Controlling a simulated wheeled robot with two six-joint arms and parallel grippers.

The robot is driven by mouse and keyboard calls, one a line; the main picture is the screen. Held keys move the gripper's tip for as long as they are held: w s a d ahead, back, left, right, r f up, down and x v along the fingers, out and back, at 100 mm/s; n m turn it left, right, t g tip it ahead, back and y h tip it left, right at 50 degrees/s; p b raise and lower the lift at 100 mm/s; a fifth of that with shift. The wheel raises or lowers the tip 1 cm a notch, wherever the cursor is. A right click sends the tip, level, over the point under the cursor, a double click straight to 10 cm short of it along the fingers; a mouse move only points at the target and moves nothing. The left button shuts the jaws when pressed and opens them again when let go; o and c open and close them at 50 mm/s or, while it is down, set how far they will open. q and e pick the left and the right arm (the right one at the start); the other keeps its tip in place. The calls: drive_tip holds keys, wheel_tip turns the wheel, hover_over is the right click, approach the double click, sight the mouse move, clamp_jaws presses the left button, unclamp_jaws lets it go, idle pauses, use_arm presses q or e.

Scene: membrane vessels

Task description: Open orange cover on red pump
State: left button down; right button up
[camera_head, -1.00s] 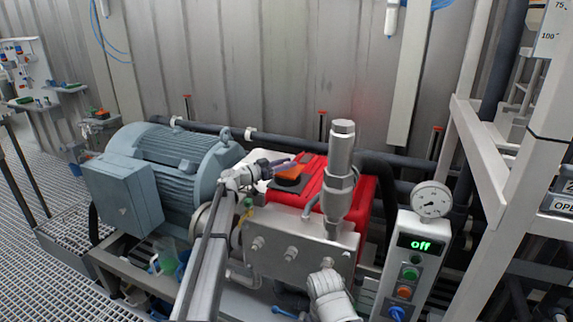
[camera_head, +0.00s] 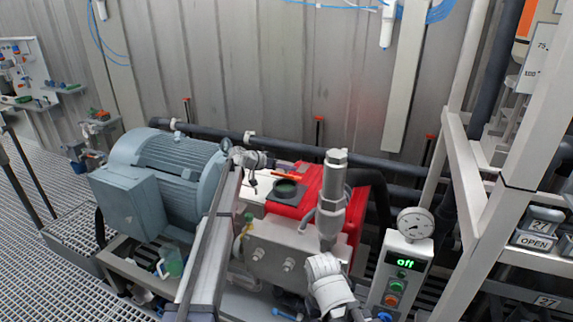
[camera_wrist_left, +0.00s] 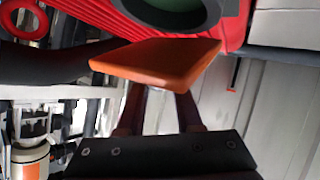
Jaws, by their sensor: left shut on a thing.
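The red pump (camera_head: 311,203) stands right of the blue-grey motor. Its round, dark green opening (camera_head: 286,188) is uncovered. The orange cover (camera_head: 284,167) shows as a thin strip just behind that opening, mostly hidden by my left gripper (camera_head: 274,163). In the left wrist view the orange cover (camera_wrist_left: 155,62) is a flat plate at the fingertips of my left gripper (camera_wrist_left: 158,92), which is shut on it. The round opening (camera_wrist_left: 178,10) lies beyond the plate there. Whether the cover is still hinged to the pump is hidden. My right gripper's fingers do not show.
A metal block and an upright silver cylinder (camera_head: 331,195) stand at the pump's front. A control box (camera_head: 401,268) reading "off" with a gauge (camera_head: 415,224) is on the right. The motor (camera_head: 170,175) is on the left. Dark pipes (camera_head: 390,164) run behind.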

use_arm(q)
drive_tip(key=shift+w+r, duration=0.1)
drive_tip(key=shift+w, duration=0.05)
idle(0.4)
drive_tip(key=c, duration=0.6)
unclamp_jaws()
drive_tip(key=p+v, duration=0.4)
drive_tip(key=v, duration=0.3)
drive_tip(key=shift+r, duration=0.25)
drive_tip(key=shift+a+r, duration=0.1)
drive_tip(key=shift+a, duration=0.05)
